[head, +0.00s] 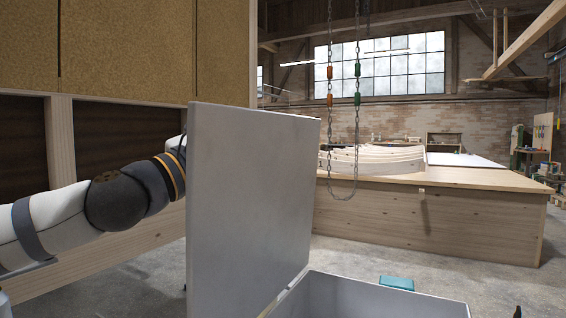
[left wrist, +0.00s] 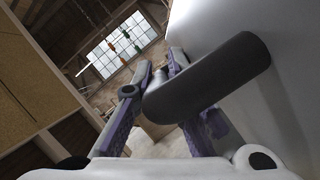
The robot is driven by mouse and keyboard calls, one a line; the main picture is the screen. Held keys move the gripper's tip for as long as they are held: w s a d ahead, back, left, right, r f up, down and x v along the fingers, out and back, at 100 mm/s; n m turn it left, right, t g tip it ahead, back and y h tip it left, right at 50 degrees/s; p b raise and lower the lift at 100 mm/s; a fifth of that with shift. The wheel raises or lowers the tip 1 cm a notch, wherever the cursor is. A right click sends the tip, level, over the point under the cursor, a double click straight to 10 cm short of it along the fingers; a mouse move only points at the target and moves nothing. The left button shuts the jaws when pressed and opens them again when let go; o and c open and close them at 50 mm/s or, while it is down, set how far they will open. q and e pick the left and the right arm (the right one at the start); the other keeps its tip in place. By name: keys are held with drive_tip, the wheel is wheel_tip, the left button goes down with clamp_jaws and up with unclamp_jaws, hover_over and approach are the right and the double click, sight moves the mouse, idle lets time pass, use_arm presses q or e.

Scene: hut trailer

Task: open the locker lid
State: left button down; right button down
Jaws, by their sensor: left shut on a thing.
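The grey locker lid (head: 250,200) stands raised, close to upright, in the head view. The open locker (head: 375,298) lies below it to the right, and its light inner walls show at the bottom edge. My left arm comes in from the left and passes behind the lid, which hides my left gripper there. In the left wrist view my left gripper (left wrist: 162,65), with purple finger pads, is shut on a dark round handle (left wrist: 228,68). The handle is on the pale lid face (left wrist: 275,50). My right gripper is not in view.
A wooden cabinet (head: 125,50) with tan panels stands close on the left. A chain (head: 355,130) hangs behind the lid. A wide wooden bench (head: 430,220) stands farther back. A teal object (head: 396,283) is by the locker's far edge. Bare floor shows on the right.

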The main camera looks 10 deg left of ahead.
use_arm(q)
drive_tip(key=shift+w+a+f+n+y+b, duration=0.2)
drive_tip(key=shift+w+a+n+b, duration=0.15)
drive_tip(key=shift+a, duration=0.25)
drive_tip(key=shift+w+a+f+n+y+b, duration=0.1)
drive_tip(key=shift+w+a+f+n+b, duration=0.1)
drive_tip(key=shift+a+n+b, duration=0.3)
drive_tip(key=c, duration=1.9)
unclamp_jaws()
drive_tip(key=shift+r+t, duration=0.1)
drive_tip(key=shift+t, duration=0.2)
drive_tip(key=shift+a, duration=0.1)
drive_tip(key=v, duration=1.2)
